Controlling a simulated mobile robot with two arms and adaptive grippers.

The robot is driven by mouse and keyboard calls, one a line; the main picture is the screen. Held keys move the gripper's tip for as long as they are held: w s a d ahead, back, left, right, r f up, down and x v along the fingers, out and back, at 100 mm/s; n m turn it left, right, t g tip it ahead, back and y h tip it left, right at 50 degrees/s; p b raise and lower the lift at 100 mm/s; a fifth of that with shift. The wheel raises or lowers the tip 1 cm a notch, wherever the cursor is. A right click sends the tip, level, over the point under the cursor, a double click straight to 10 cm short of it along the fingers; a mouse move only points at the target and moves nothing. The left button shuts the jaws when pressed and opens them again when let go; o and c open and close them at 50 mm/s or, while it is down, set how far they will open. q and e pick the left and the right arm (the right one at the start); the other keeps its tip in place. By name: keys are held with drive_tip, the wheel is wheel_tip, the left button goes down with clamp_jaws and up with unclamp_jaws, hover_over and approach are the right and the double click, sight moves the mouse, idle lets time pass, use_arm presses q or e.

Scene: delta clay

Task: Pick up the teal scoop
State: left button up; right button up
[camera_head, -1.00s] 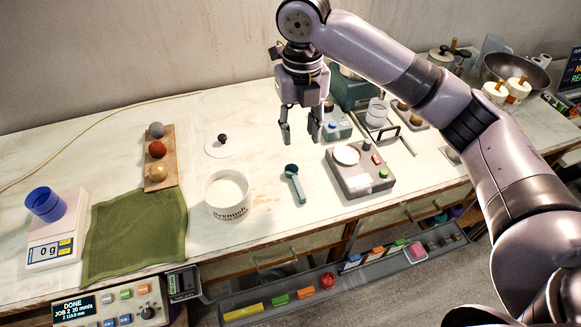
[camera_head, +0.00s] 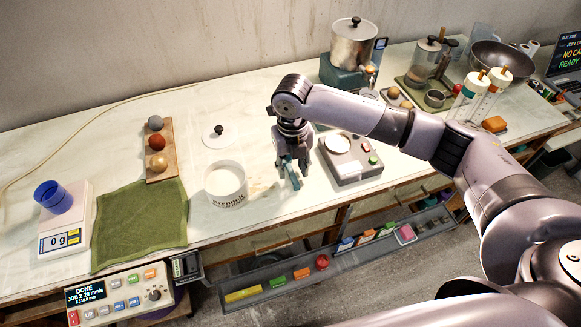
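The teal scoop (camera_head: 290,172) lies on the pale worktop, just right of the white tub (camera_head: 226,184). It is mostly hidden by my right gripper; only a bit of teal shows among the fingers. My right gripper (camera_head: 291,178) points down at the scoop, with its fingertips close to the worktop. I cannot tell whether the fingers are closed on the scoop or only around it. My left gripper is not in view.
The grey scale device (camera_head: 352,165) stands close to the right of my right gripper. A white lid (camera_head: 219,137) lies behind the tub. A green cloth (camera_head: 139,223) and a board with three balls (camera_head: 160,167) are to the left. The worktop's front edge is near.

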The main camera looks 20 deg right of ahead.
drive_tip(key=shift+s+f, duration=0.1)
drive_tip(key=shift+f, duration=0.8)
clamp_jaws()
